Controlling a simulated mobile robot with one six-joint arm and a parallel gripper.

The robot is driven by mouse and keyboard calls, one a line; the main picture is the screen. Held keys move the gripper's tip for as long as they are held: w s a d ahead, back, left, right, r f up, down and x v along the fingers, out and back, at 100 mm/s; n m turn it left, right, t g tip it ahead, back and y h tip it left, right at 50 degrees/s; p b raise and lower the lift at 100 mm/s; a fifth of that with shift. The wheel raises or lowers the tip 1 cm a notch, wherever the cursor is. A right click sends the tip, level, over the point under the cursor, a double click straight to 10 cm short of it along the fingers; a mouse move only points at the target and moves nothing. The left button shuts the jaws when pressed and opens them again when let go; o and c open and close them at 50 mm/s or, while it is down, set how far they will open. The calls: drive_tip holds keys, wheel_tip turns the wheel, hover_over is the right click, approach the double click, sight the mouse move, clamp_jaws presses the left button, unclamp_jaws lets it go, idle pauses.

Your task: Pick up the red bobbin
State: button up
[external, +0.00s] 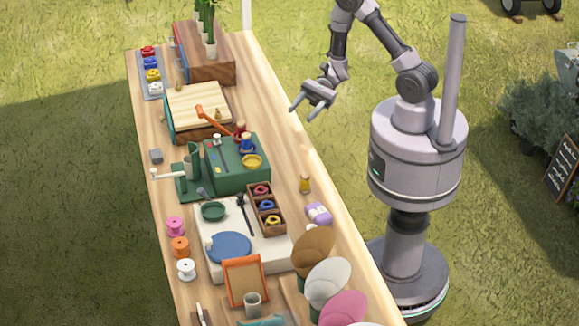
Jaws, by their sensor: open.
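Several red things could be the red bobbin, and I cannot tell for sure which one is. A small red piece (240,129) stands upright on the back of the green box, behind a blue one (246,144). Another red piece (261,190) lies in the end compartment of a wooden tray (281,229). A third red piece (148,51) sits at the far end of a grey strip. My gripper (301,112) is open and empty. It hangs in the air at the right side of the table, apart from all of these.
The long wooden table (290,141) is crowded. An orange lever (212,115) lies between the wooden box (198,105) and the green box (225,172). Pink, orange and white spools (180,247) stand along the left edge.

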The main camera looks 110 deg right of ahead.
drive_tip(key=d+f+m+t+h, duration=0.4)
drive_tip(key=d+m, duration=0.1)
drive_tip(key=d, duration=0.2)
drive_tip(key=m+t+h, duration=0.2)
drive_tip(key=m+h, duration=0.3)
approach(242, 130)
drive_tip(key=w+b, duration=0.1)
drive_tip(key=w, duration=0.1)
drive_tip(key=w+b, duration=0.1)
drive_tip(key=w, duration=0.2)
drive_tip(key=w+b, duration=0.1)
drive_tip(key=w, duration=0.1)
drive_tip(key=shift+w+r, duration=0.3)
drive_tip(key=shift+r, duration=0.05)
clamp_jaws()
